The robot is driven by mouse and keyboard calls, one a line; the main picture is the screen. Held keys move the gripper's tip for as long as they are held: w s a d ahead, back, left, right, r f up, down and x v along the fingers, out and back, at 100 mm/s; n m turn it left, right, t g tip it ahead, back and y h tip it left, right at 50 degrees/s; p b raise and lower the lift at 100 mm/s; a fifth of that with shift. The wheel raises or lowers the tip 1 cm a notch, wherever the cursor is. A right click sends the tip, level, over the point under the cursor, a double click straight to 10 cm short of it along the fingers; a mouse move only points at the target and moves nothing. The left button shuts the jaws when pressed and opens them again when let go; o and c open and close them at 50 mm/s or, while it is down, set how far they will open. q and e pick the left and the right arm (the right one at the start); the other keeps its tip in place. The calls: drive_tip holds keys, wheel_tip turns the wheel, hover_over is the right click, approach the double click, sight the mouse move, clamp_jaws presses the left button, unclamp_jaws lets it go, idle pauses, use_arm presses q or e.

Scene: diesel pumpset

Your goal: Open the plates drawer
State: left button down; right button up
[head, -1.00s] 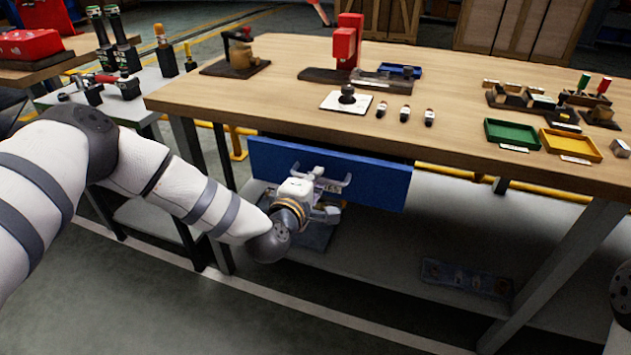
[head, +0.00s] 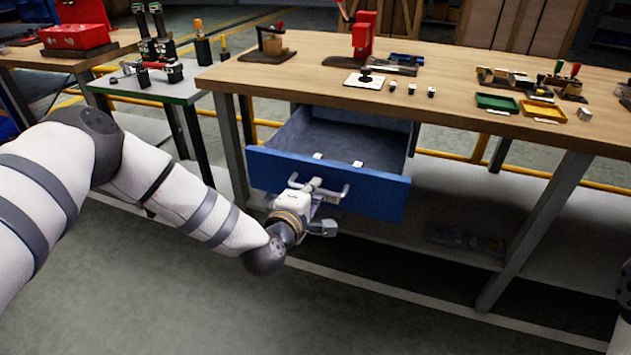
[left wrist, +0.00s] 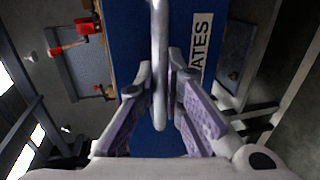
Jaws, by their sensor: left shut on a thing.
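The blue plates drawer (head: 375,193) hangs under the wooden workbench and is pulled well out, with its grey inside (head: 340,138) showing. A few small pale items lie in it near the front. My left gripper (head: 308,188) is shut on the drawer's bar handle (head: 335,190). In the left wrist view, the two fingers of the left gripper (left wrist: 160,95) close around the handle (left wrist: 160,40), and a label reading "ATES" (left wrist: 201,45) shows on the blue front. My right gripper is not in view; only a bit of my right arm shows at the right edge.
The wooden workbench (head: 440,90) carries a red press (head: 362,38), a green tray (head: 496,103) and a yellow tray (head: 543,111). A side table (head: 150,88) with tools stands at left. A lower shelf (head: 420,225) lies below the drawer. The floor in front is clear.

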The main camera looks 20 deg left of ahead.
use_arm(q)
drive_tip(key=shift+s, duration=0.3)
drive_tip(key=c, duration=1.7)
unclamp_jaws()
drive_tip(key=v, duration=1.2)
drive_tip(key=shift+s, duration=0.1)
